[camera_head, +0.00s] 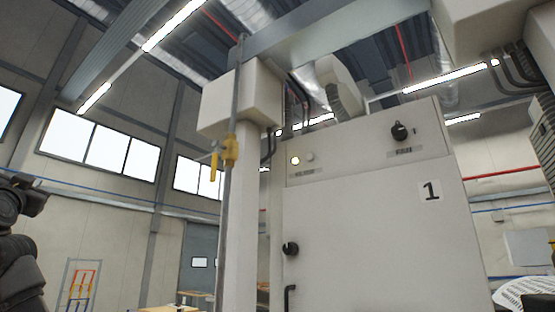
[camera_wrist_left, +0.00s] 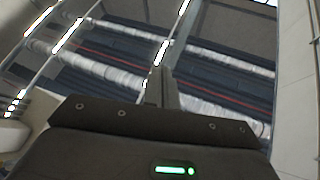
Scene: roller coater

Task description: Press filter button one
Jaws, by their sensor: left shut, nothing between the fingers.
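A pale cabinet (camera_head: 375,235) with a black number 1 stands right of centre in the head view. My left arm shows dark at the left edge, well apart from the cabinet. In the left wrist view my left gripper (camera_wrist_left: 160,88) is shut and empty, pointing toward the ceiling. My right gripper is not in view.
A black rotary knob (camera_head: 400,132) sits on the panel's right, and another knob (camera_head: 290,248) lower on the cabinet's left. A pale post with a box (camera_head: 240,100) and a yellow valve handle (camera_head: 231,150) stands left of the buttons. Open room lies between my arm and the post.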

